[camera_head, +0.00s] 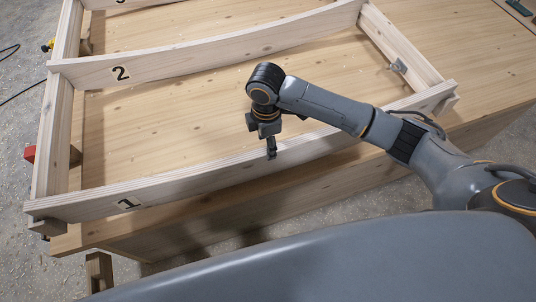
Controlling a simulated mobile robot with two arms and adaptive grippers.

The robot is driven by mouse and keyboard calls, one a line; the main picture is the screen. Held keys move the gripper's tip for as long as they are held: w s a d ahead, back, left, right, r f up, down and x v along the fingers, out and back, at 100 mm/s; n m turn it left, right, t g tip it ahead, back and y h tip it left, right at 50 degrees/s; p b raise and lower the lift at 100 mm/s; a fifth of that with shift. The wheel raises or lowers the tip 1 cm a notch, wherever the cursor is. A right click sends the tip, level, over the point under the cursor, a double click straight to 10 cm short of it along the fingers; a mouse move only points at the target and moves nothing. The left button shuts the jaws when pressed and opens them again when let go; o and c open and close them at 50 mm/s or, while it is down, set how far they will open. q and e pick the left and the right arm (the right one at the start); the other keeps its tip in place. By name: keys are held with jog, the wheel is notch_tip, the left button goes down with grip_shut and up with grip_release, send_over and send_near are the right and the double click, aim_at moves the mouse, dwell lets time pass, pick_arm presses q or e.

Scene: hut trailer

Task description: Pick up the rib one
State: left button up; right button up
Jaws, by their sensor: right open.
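Rib one (200,180) is the long light wooden board marked "1" at the near side of the wooden frame. It stands on edge and spans between the frame's left and right side boards. My right gripper (271,152) points down at the upper edge of rib one, near the middle of its length. The gripper is open; its fingers look small and dark, and I cannot tell whether they straddle the board or touch it. My left gripper is not in view.
Rib two (215,52), marked "2", lies farther back, with another rib partly seen behind it. The frame rests on a wooden table (190,110). A red clamp (30,153) sits at the left side board. A metal bracket (398,66) is on the right side board.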

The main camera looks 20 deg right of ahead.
jog(key=shift+s+f+p, duration=0.2)
jog(key=shift+f+p, duration=0.05)
jog(key=shift+f, duration=1.5)
jog(key=shift+s+f+p, duration=0.2)
jog(key=shift+f+p, duration=0.05)
jog(key=shift+f, duration=1.5)
grip_shut()
jog(key=shift+w+r, duration=0.15)
